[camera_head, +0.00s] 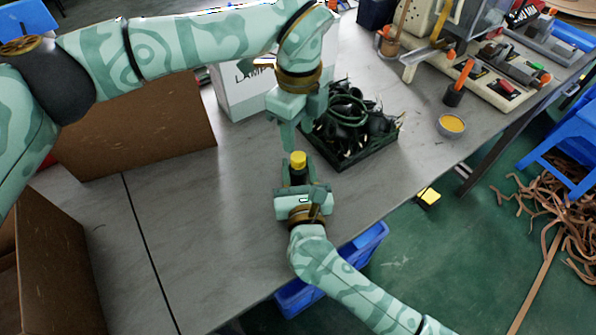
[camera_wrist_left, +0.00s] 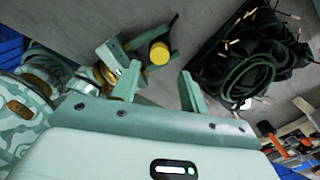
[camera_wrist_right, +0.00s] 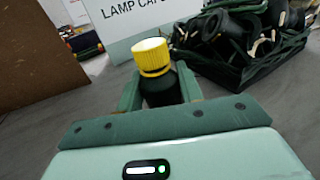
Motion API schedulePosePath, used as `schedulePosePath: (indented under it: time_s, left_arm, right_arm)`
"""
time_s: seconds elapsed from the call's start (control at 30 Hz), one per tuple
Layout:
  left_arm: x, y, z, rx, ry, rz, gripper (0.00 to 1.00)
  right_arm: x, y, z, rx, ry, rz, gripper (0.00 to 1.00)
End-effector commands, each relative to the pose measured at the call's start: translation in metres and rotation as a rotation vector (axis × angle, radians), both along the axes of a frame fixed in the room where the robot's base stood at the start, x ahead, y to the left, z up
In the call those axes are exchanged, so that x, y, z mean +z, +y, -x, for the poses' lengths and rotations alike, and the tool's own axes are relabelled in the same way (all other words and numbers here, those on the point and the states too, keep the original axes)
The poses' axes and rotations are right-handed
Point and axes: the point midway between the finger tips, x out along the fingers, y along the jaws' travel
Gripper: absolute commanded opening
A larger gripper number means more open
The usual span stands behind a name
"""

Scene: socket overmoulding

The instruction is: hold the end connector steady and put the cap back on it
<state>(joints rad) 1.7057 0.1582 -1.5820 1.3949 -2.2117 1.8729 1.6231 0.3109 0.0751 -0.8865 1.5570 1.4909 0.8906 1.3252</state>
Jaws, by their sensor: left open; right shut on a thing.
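The end connector (camera_wrist_right: 160,92) is a black cylinder standing upright between the fingers of my right gripper (camera_head: 299,185), which is shut on it. It also shows in the head view (camera_head: 298,176). The yellow cap (camera_wrist_right: 152,57) sits on top of the connector; it also shows in the head view (camera_head: 298,160) and the left wrist view (camera_wrist_left: 159,53). I cannot tell how firmly it is seated. My left gripper (camera_head: 291,140) is open and empty, above and just behind the cap. In the left wrist view (camera_wrist_left: 160,85) the cap lies beyond its fingertips, apart from them.
A dark crate (camera_head: 346,162) of black sockets and cables stands close behind on the right. A white lamp-caps box (camera_head: 238,95) is behind my left gripper. Brown cartons (camera_head: 140,125) stand at the left. The grey table (camera_head: 190,215) is clear between. A blue bin (camera_head: 362,248) is below the front edge.

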Motion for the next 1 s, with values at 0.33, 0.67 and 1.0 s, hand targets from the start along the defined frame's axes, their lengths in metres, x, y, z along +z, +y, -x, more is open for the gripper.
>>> schedulePosePath:
  time_s: [0.33, 0.67, 1.0]
  left_arm:
    - [-0.051, 0.000, 0.001, 0.000, 0.002, 0.000, 0.44]
    - [-0.063, 0.000, 0.000, -0.001, -0.001, 0.000, 0.44]
    - [-0.063, 0.000, 0.000, -0.001, -0.001, 0.000, 0.00]
  right_arm:
    - [0.000, 0.000, 0.000, 0.000, 0.000, 0.000, 0.00]
    - [0.000, 0.000, 0.000, 0.000, 0.000, 0.000, 0.00]
    - [0.000, 0.000, 0.000, 0.000, 0.000, 0.000, 0.00]
